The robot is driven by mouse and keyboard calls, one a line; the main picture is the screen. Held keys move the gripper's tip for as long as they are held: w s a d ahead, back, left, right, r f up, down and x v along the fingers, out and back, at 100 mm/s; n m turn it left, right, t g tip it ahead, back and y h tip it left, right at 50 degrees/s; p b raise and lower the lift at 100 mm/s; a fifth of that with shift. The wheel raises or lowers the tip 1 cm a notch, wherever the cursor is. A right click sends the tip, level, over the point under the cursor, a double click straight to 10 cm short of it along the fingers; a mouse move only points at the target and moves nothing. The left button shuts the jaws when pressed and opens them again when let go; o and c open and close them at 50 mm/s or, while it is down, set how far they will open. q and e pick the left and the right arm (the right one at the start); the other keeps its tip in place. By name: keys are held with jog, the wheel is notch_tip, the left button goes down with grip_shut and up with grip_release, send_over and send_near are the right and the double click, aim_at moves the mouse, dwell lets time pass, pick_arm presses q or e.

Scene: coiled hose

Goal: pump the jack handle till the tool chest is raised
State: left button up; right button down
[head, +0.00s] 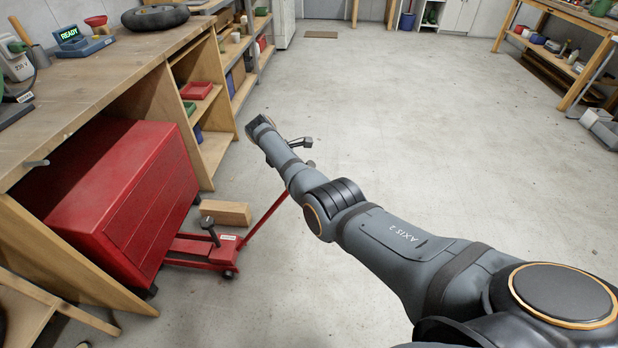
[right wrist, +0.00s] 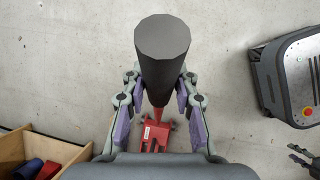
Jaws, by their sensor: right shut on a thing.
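The red tool chest (head: 135,205) stands partly under the workbench at the left in the head view. The low red jack (head: 205,250) is at its right side, and the jack's end by the chest is hidden. The red jack handle (head: 265,215) slants up to the right until my right arm hides it. In the right wrist view my right gripper (right wrist: 163,112) is shut on the handle's black grip (right wrist: 162,50), with a purple-padded finger at each side. The red jack (right wrist: 155,135) shows below it. My left gripper (right wrist: 302,155) is at the right edge there, fingers apart and empty.
A wooden block (head: 226,213) lies on the floor behind the jack. The workbench (head: 110,75) runs along the left, with open shelves (head: 210,140) beneath it. The floor in the middle is clear. Another bench (head: 585,25) stands at the far right.

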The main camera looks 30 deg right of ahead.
jog(key=shift+w, duration=0.1)
jog(key=c, duration=1)
grip_release()
jog(key=v, duration=1.2)
